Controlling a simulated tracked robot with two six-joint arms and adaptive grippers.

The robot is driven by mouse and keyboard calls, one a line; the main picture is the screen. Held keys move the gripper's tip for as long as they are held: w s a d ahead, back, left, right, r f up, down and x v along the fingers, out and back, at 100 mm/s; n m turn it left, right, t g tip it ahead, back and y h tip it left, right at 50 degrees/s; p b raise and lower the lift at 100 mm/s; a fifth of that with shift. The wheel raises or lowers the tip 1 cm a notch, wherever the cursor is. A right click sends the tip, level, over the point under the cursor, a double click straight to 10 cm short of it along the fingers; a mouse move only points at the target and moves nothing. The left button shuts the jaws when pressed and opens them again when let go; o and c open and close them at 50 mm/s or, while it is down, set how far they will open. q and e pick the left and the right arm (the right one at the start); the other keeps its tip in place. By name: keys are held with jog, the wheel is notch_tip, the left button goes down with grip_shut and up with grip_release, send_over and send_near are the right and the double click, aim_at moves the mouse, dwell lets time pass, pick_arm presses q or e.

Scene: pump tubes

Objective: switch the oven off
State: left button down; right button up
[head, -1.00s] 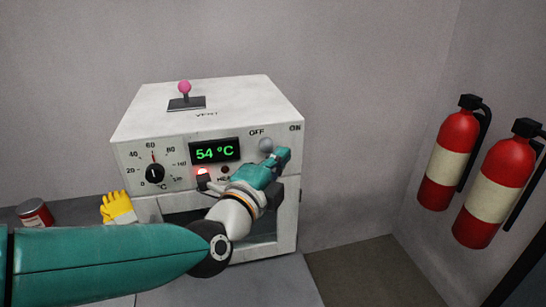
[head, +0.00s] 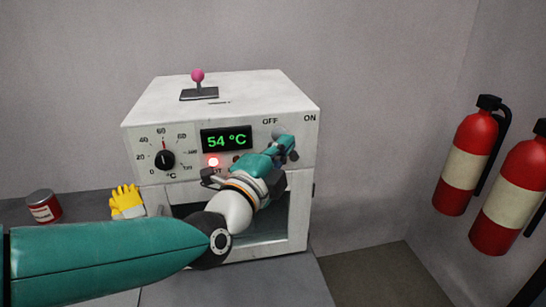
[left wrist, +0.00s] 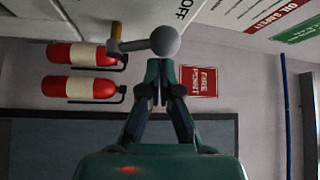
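The white oven (head: 305,165) stands on the counter with its display (head: 226,139) lit at 54 °C and a red lamp (head: 213,161) glowing. OFF and ON are printed at the panel's upper right. My left gripper (head: 288,147) is in front of the panel just below OFF and mostly covers the switch there. In the left wrist view the switch's grey ball knob (left wrist: 165,42) sits just beyond the fingertips, beside the OFF lettering. The left gripper (left wrist: 160,68) has its fingers together with nothing between them; I cannot tell whether they touch the ball. My right gripper is out of view.
A dial (head: 165,160) is on the panel's left, and a pink-knobbed vent lever (head: 198,77) is on top. Two fire extinguishers (head: 467,160) hang at right.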

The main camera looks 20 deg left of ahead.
pick_arm(q)
jog(key=shift+s+a+f+n+b, duration=0.2)
jog(key=shift+a+f+n+b, duration=0.15)
jog(key=shift+b, duration=0.5)
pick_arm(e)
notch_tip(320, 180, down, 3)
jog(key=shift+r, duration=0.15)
